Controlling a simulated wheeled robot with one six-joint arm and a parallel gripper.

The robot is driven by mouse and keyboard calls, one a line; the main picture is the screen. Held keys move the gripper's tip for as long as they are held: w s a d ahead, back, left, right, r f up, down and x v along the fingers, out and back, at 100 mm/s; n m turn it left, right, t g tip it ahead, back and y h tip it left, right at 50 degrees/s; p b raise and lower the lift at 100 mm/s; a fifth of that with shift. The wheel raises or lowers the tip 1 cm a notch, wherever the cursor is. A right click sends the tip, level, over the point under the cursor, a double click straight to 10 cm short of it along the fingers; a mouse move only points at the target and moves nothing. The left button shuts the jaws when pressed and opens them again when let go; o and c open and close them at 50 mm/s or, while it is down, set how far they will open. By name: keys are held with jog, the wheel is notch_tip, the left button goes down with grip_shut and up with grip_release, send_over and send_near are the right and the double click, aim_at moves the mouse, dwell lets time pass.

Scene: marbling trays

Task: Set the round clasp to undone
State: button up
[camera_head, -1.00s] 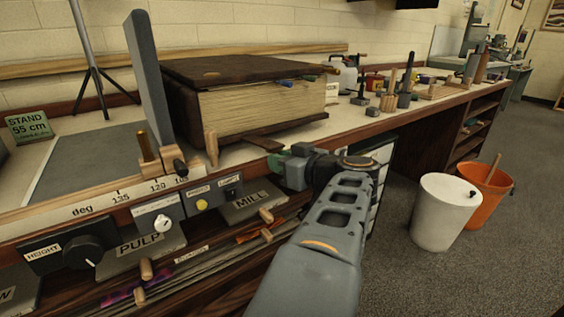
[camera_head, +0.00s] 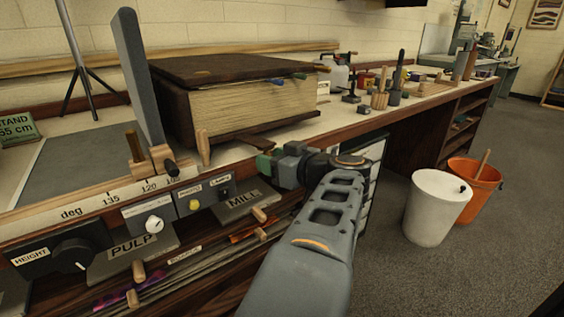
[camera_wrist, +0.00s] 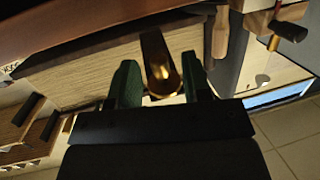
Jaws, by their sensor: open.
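A large brown-covered book (camera_head: 235,105) with cream pages lies on the bench in the head view. In the wrist view, a round-ended brass piece (camera_wrist: 160,72), which looks like the round clasp, lies between my green fingertips in front of the page block (camera_wrist: 95,70). My gripper (camera_wrist: 160,84) is open, with one finger on each side of it; I cannot tell whether either touches.
A control panel with knobs (camera_head: 155,224) lies below the bench edge. A white bin (camera_head: 434,208) and an orange bucket (camera_head: 474,188) stand on open floor at right.

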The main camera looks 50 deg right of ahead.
jog(key=s+r+p, duration=0.2)
jog(key=s+p, duration=0.1)
jog(key=s, duration=1)
jog(key=shift+s, duration=0.3)
